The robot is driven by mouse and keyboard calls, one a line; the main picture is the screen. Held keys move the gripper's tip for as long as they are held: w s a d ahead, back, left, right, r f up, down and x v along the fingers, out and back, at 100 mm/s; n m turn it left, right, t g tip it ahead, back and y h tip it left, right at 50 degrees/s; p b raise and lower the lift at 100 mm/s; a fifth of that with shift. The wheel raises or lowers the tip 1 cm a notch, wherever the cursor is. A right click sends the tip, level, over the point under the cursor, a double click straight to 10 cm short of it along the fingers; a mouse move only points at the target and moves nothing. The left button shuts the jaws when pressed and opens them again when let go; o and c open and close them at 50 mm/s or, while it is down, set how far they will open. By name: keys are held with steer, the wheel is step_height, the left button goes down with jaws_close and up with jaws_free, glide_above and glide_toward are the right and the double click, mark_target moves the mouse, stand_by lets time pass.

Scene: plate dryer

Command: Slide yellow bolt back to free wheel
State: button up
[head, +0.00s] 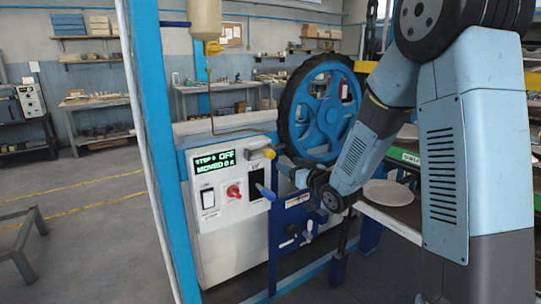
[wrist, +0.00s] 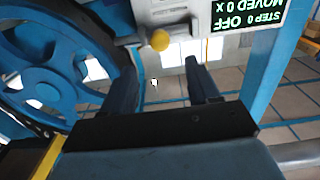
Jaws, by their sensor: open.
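The yellow bolt knob (head: 269,153) sticks out at the upper right of the white control box, beside the wheel. In the wrist view the round yellow knob (wrist: 159,40) sits on a short grey rod running left toward the wheel's rim. The blue spoked wheel (head: 322,108) has a dark tyre; it also shows in the wrist view (wrist: 48,75). My gripper (wrist: 163,75) is open and empty, its two dark fingers apart. The knob appears in the picture between and beyond the fingertips, with no visible contact. In the head view my gripper (head: 284,171) is just right of and below the knob, partly hidden.
The control box (head: 225,232) has a lit display (head: 214,164) reading STEP 0 OFF, a red knob (head: 234,191) and switches. A blue post (head: 157,150) stands left. A blue lever (head: 265,191) is below the knob. White plates (head: 388,193) lie on a shelf at right.

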mark_target(273, 155)
steer(key=x, duration=1.1)
steer(key=shift+w+a, duration=0.25)
steer(key=shift+c, duration=0.3)
jaws_close()
